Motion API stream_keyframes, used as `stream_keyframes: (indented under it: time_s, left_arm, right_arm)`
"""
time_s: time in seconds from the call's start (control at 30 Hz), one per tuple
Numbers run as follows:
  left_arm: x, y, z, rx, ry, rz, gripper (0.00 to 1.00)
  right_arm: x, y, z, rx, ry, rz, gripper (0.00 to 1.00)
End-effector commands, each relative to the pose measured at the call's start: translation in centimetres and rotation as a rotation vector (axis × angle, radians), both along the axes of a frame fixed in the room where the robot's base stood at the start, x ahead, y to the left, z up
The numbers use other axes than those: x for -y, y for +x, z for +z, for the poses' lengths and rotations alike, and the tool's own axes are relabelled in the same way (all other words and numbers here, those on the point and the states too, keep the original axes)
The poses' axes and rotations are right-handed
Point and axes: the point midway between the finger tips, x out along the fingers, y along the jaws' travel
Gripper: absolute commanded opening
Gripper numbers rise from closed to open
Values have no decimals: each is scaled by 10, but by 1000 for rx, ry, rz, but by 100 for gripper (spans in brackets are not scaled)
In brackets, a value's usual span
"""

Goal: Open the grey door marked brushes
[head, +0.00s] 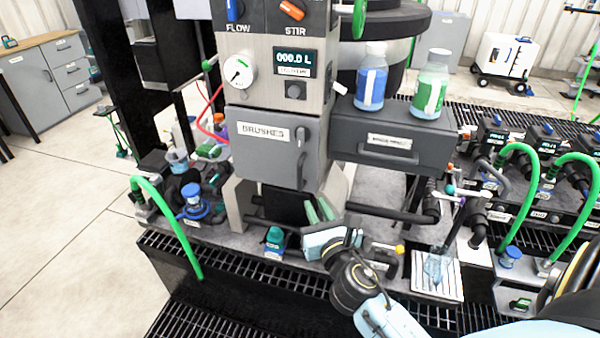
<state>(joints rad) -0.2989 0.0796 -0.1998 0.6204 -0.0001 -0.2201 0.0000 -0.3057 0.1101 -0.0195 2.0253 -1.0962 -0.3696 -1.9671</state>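The grey door marked BRUSHES (262,158) is on the front of the grey column in the middle of the head view. It looks closed, flush with the cabinet. Its dark vertical bar handle (301,165) is near the door's right edge. My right gripper (319,210) comes up from the bottom right, below the handle and apart from it. Its two green fingers stand apart with nothing visible between them. My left gripper is not in view.
A grey drawer (385,158) juts out right of the door, with a blue bottle (371,80) and a green bottle (430,88) on top. A gauge (239,70) and display are above. A teal-capped bottle (275,240) stands below, left of my gripper. Green hoses (175,225) flank the bench.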

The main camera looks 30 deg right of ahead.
Motion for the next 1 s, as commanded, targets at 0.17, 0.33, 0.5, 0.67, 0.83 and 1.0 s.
stream_keyframes:
  time_s: [0.17, 0.33, 0.5, 0.67, 0.83, 1.0]
  left_arm:
    - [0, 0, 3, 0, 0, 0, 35]
    - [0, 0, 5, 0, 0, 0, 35]
    - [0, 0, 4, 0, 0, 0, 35]
    - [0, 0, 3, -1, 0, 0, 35]
    - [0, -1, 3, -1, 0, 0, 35]
    - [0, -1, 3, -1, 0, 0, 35]
  right_arm:
    - [8, 26, 2, 2, -1, -1, 17]
    - [18, 60, 0, 0, 3, -1, 17]
    - [26, 92, 0, 0, 5, 0, 17]
    - [32, 112, -1, -1, 4, 0, 17]
    - [35, 122, -1, -2, 6, 0, 17]
    - [35, 124, -1, -2, 6, 0, 17]
